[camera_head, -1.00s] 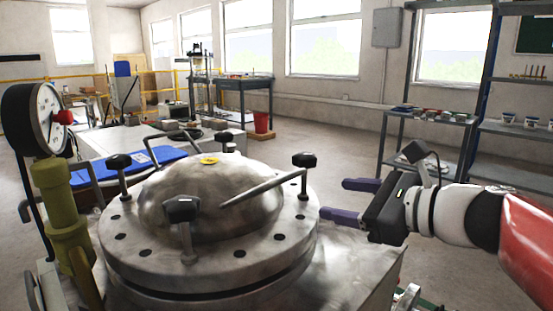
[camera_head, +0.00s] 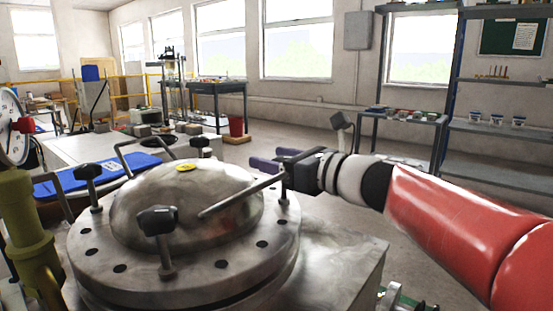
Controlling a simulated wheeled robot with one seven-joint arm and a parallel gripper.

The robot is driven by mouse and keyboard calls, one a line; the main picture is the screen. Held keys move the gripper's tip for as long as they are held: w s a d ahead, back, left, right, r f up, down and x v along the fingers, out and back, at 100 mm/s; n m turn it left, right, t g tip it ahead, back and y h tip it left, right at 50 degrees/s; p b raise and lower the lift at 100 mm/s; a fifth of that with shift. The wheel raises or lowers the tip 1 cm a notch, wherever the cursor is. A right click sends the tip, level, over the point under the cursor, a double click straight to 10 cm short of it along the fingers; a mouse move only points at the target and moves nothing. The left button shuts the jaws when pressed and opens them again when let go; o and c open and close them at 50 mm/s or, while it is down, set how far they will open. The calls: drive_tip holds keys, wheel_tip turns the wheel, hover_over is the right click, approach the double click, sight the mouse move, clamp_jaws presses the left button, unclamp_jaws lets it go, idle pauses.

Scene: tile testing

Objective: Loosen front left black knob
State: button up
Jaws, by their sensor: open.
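A round metal lid (camera_head: 185,205) with a domed top carries black knobs on upright bolts. The nearest black knob (camera_head: 157,221) stands upright at the front rim. Another black knob (camera_head: 88,173) stands at the left rim, and a third black knob (camera_head: 200,141) at the back. On the right rim a bolt post (camera_head: 283,190) shows, its knob hidden by my gripper. My gripper (camera_head: 266,160) reaches in from the right, open, its purple fingers over the right rim beside or around that hidden knob; I cannot tell which. It is away from the front and left knobs.
A bar handle (camera_head: 241,196) slants across the dome's right side. A yellow-green valve pipe (camera_head: 28,235) and a gauge (camera_head: 12,130) stand at the left edge. A blue pad (camera_head: 75,180) lies behind the lid. Shelves (camera_head: 410,121) stand at the back right.

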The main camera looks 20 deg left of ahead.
drive_tip(key=c, duration=1)
